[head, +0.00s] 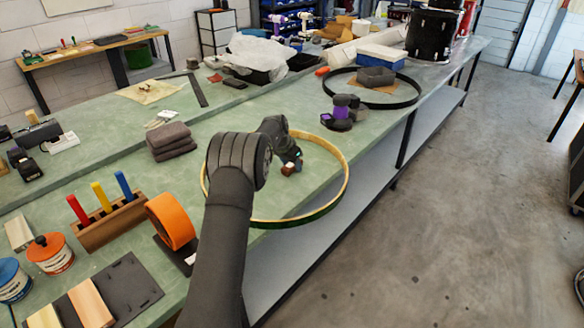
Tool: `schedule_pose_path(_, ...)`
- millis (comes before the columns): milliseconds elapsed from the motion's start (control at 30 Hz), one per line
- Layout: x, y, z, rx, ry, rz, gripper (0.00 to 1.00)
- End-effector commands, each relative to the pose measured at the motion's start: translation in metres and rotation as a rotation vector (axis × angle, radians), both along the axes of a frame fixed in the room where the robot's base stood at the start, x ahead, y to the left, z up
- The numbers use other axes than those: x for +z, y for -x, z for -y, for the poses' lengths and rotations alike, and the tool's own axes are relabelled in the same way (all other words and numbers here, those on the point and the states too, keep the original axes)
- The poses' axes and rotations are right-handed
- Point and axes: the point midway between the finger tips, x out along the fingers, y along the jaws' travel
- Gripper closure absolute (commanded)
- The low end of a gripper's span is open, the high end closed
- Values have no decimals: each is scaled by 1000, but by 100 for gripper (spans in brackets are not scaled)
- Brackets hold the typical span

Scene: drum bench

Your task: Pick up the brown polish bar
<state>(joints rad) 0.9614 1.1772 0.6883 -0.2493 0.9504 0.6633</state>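A small brown block (288,169), which looks like the brown polish bar, shows just below the end of my gripper (291,160), inside the wooden drum hoop. My gripper is dark and small in this view, and it points down at the block from above. Its fingers are mostly hidden, so I cannot tell whether they are open or shut, or whether they touch the block. I also cannot tell whether the block rests on the green bench top (225,110).
The wooden hoop (346,172) surrounds the block and overhangs the bench's front edge. A purple-and-black tool (342,113) stands behind it. Folded grey cloths (171,141), an orange tape roll (171,221) and a wooden holder (112,222) with coloured handles are to the left.

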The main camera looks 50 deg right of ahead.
Motion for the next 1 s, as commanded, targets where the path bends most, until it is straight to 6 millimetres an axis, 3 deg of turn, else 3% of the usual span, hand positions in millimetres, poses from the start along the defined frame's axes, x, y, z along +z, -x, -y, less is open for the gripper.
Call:
schedule_pose_path(33,0,0,0,0,0,0,61)
schedule_pose_path(200,0,0,0,0,0,0,95)
schedule_pose_path(567,5,0,0,0,1,1,95)
schedule_pose_path(833,47,-1,1,1,3,3,95)
schedule_pose_path(1000,70,40,3,-4,1,1,95)
